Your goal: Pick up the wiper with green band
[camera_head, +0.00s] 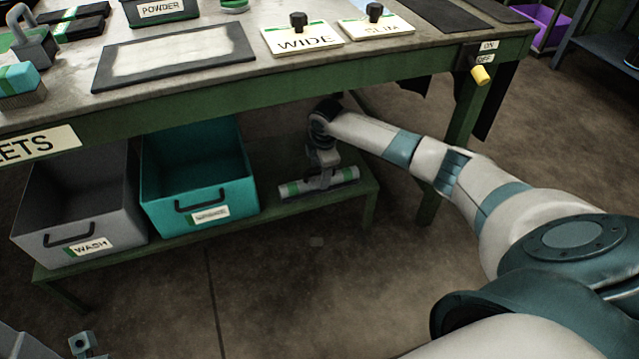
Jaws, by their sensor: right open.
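The wiper with green band (344,175) looks like a pale grey bar with green near its ends. It lies on the green lower shelf under the table, right of the teal bin. My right arm reaches in from the right under the table edge. My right gripper (322,169) points down at the middle of the bar, with its open jaws at or just above it. I cannot tell whether they touch it, and the gripper hides part of the bar's middle. A small part of my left gripper (84,345) shows at the bottom left; its jaws are unclear.
A grey bin (40,215) labelled WASH and a teal bin (200,170) stand left on the shelf (275,225). The table's green front edge (290,85) runs just above my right gripper. A green table leg (462,130) stands right, near my forearm.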

